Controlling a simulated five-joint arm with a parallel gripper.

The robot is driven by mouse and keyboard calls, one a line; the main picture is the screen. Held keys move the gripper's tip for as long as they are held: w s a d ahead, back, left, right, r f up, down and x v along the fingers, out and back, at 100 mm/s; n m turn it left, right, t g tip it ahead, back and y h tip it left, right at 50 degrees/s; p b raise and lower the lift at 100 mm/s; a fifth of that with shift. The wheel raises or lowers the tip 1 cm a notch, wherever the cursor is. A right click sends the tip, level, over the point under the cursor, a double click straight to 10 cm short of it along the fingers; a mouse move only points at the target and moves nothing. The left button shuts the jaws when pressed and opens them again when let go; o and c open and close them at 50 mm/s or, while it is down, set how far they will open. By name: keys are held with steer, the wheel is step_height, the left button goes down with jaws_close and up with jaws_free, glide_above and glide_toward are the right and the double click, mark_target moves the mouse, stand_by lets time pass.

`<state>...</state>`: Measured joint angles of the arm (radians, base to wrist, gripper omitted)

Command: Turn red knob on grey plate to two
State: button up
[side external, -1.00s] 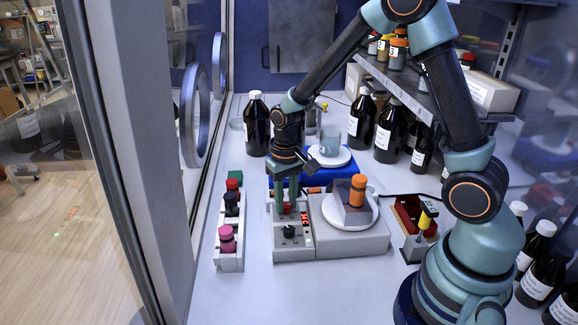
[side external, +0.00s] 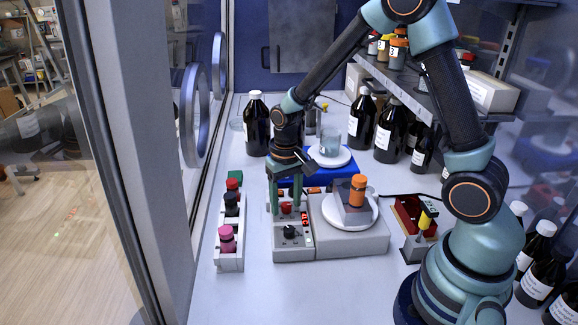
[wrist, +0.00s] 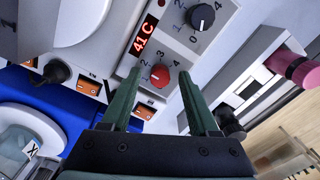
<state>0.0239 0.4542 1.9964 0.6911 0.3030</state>
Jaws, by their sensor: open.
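The grey plate (side external: 350,242) is a box with a white round top and a control panel. Its red knob (side external: 287,207) is on the panel, and it also shows in the wrist view (wrist: 159,77) beside a red "41 C" display (wrist: 145,35) and a printed number scale. The knob's pointer is too small to read surely. A black knob (wrist: 201,17) with its own scale is on the same panel. My gripper (side external: 288,209) is open, its green fingers on either side of the red knob; gaps show between fingers and knob in the wrist view.
Behind is a blue plate device (side external: 341,163) with a beaker (side external: 331,139). A rack (side external: 229,259) of small vials is at left, a red tray (side external: 408,214) at right. Brown bottles (side external: 257,124) stand behind.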

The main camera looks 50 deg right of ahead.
mark_target(286, 205)
step_height(286, 205, up, 12)
stand_by(0.6)
steer(key=shift+r, duration=0.1)
steer(key=s+r+n+t, duration=0.3)
steer(key=s+r+t, duration=0.2)
steer(key=s, duration=0.5)
steer(key=shift+a+r+n+t, duration=0.3)
steer(key=shift+a+r+n, duration=0.15)
steer(key=shift+r, duration=0.75)
